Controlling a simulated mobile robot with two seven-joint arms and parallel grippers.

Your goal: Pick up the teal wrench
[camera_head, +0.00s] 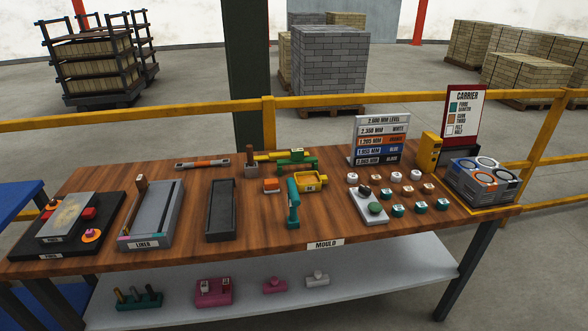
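A teal tool (293,203), which looks like the teal wrench, lies on the wooden table near the middle of its front half. It is long and narrow, runs roughly front to back, and has a wider near end. Its exact jaw shape is too small to tell. It lies just left of a yellow tray-like part. Nothing visible covers it. Neither of my grippers is in view.
The wooden table (330,226) also holds a dark open mould (221,208), a grey liner box (152,214), a yellow box-like part (311,181), a yellow-green tool (290,158) and several small round pieces. Clear wood lies in front of the teal tool.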

